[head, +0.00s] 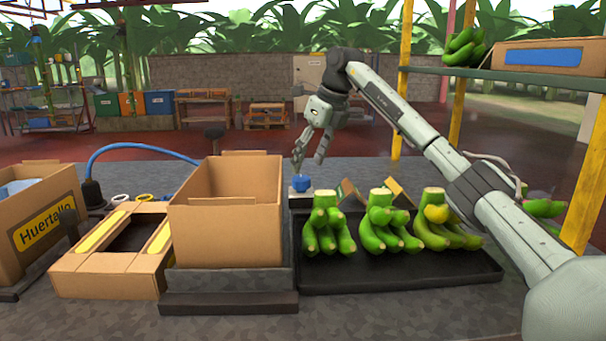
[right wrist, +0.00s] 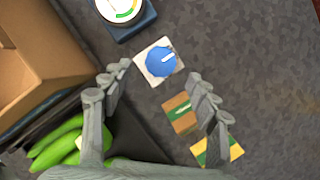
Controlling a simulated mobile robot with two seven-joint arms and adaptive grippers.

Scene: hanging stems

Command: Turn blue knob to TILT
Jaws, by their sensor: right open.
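The blue knob (head: 302,184) sits on a small pale plate behind the black banana tray. In the right wrist view the knob (right wrist: 161,61) shows from above, with a white pointer line aimed to the upper right. No TILT mark is readable. My right gripper (head: 310,164) is open and empty, fingers down, just above the knob in the head view. In the right wrist view its fingers (right wrist: 162,82) are spread apart, with the knob beyond the gap between their tips. They appear not to touch it. My left gripper does not show.
An open cardboard box (head: 225,230) stands left of the knob. Green banana bunches lie on the black tray (head: 400,277) in front. A round gauge (right wrist: 122,8) is beside the knob.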

